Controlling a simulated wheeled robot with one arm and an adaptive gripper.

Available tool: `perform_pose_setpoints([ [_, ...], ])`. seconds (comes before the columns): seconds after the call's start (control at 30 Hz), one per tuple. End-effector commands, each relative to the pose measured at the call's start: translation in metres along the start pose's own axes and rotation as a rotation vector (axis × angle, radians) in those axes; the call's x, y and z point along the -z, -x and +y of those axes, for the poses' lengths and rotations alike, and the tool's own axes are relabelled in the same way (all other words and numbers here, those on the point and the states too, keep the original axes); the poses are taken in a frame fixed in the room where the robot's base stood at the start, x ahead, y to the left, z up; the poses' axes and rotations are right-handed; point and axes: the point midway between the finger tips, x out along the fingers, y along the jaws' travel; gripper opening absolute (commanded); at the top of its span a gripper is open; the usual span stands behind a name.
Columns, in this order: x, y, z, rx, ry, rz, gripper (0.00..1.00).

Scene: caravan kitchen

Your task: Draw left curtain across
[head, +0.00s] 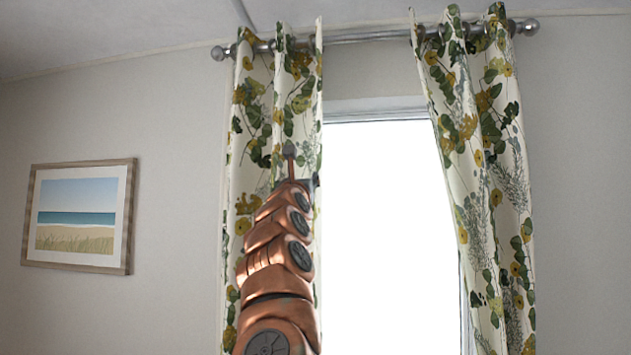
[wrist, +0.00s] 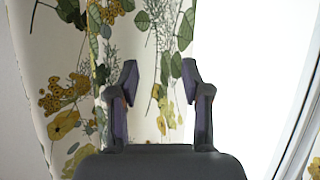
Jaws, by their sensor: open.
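The left curtain (head: 240,180), white with green and yellow leaves, hangs gathered at the left end of the metal rod (head: 370,36). It covers the left edge of the bright window (head: 385,220). My gripper (head: 300,165) is in front of this curtain, near its right edge, mostly hidden behind my copper arm in the head view. In the wrist view my gripper (wrist: 158,82) has its two fingers apart, with the left curtain (wrist: 60,60) filling the space behind and between them. I cannot tell whether the fingers touch the cloth.
The right curtain (head: 485,180) hangs at the rod's right end, its lower part slanting to the right. The window between the curtains is uncovered. A framed beach picture (head: 80,215) hangs on the left wall.

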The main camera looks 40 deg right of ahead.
Motion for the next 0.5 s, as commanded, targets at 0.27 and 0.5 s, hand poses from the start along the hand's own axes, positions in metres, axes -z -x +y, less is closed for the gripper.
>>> perform_pose_setpoints([
  [0.27,0.019,-0.006,-0.016,0.047,-0.051,0.053,0.48],
  [0.5,0.017,-0.025,-0.017,0.047,-0.046,0.052,0.48],
])
